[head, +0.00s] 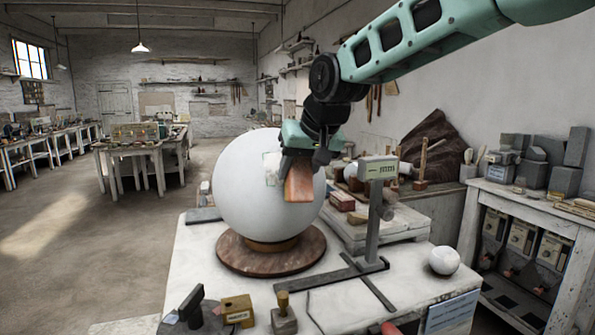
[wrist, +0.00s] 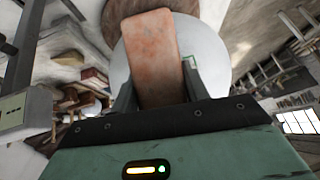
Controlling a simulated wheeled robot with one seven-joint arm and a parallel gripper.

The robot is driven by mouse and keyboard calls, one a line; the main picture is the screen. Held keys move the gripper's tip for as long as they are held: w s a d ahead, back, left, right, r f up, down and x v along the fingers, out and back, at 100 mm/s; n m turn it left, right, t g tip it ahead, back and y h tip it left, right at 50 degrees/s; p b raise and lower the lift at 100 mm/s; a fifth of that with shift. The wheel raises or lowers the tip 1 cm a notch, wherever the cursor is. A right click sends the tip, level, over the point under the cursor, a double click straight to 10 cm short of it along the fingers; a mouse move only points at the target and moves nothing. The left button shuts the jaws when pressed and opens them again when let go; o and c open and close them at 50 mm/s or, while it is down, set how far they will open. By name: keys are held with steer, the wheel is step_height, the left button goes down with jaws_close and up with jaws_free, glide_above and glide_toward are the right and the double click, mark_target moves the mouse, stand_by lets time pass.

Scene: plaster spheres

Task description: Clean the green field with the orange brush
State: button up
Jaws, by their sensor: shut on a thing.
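A large white plaster sphere (head: 240,195) stands on a round brown base on the white table. A pale patch with a faint green edge, seemingly the green field (head: 271,168), shows on its upper right side, partly hidden by my gripper. My gripper (head: 300,162) is shut on the orange brush (head: 299,186), a flat block that hangs down in front of the sphere, just right of the patch. In the wrist view the brush (wrist: 150,45) juts out between the fingers with the sphere (wrist: 205,50) behind it. I cannot tell whether brush and sphere touch.
A grey metal stand with a labelled head (head: 378,170) rises right of the sphere. A small white ball (head: 444,260) lies at the table's right. Small tools and a wooden block (head: 238,308) lie at the front. A shelf unit (head: 525,215) stands at the right.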

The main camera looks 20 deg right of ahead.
steer(key=shift+w+a+f, duration=0.1)
steer(key=shift+w+f, duration=0.25)
steer(key=shift+w, duration=0.3)
stand_by(0.6)
steer(key=shift+r, duration=0.1)
steer(key=shift+w+r+p, duration=0.25)
steer(key=shift+r+p, duration=0.25)
steer(key=shift+w+r+p, duration=0.25)
steer(key=shift+r+p, duration=0.2)
steer(key=shift+f, duration=0.1)
